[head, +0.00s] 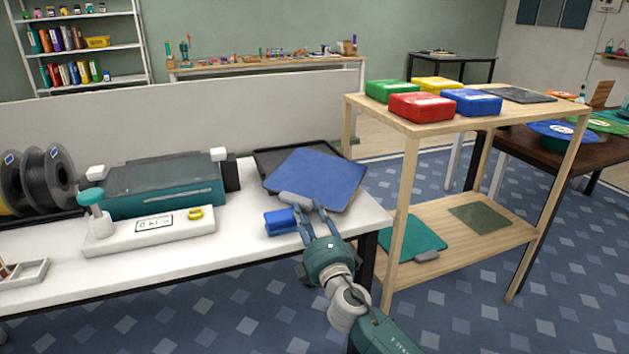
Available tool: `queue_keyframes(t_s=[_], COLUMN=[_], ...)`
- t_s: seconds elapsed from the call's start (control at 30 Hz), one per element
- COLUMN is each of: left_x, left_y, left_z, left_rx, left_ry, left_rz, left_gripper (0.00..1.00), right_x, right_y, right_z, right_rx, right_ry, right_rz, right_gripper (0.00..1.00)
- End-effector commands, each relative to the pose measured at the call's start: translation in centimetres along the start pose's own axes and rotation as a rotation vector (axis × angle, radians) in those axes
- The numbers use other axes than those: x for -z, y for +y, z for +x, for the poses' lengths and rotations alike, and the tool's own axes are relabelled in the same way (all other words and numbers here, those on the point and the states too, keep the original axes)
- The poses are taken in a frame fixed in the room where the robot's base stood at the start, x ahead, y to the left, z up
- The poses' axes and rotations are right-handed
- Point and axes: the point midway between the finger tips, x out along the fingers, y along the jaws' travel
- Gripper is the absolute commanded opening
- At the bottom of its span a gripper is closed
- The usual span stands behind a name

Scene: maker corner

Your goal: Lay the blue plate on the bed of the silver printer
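The blue plate (325,172) is at the right end of the white worktable, over part of a dark tray. It sits turned against the tray, and one corner reaches past the table's right edge; it looks raised. A grey tab (291,198) is on its near side. My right gripper (308,206) reaches in from the lower right with its fingers at this tab and appears shut on it; the exact finger contact is partly hidden. My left gripper is not in view. I see no silver printer here.
The white worktable (60,248) holds a teal machine (165,187), black spools (48,178), a white panel (150,232) and a small blue box (280,222) beside my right gripper. The dark tray (268,158) is partly covered. A wooden shelf (408,180) with coloured boxes stands close right.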

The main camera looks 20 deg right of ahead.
Motion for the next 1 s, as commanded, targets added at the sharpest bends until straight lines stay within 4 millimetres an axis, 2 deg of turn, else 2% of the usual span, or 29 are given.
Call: queue_keyframes(t_s=[0.1,0.2,0.47,0.63,1.0], left_x=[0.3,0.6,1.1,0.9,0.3], left_y=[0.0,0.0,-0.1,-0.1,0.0], left_z=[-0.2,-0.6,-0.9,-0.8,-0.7], left_rx=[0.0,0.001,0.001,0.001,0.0], left_ry=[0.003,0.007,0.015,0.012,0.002], left_rz=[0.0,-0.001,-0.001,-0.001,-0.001], left_gripper=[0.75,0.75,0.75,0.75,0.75], right_x=[0.1,0.1,0.1,0.1,0.0], right_y=[0.0,0.0,-0.1,-0.1,0.2], right_z=[1.9,2.7,2.9,2.9,3.0], right_rx=[-0.001,-0.001,0.001,0.001,-0.001], right_ry=[-0.001,-0.001,0.0,0.0,0.0], right_rz=[-0.001,0.0,0.001,0.001,0.0], right_gripper=[0.34,0.34,0.34,0.01,0.0])
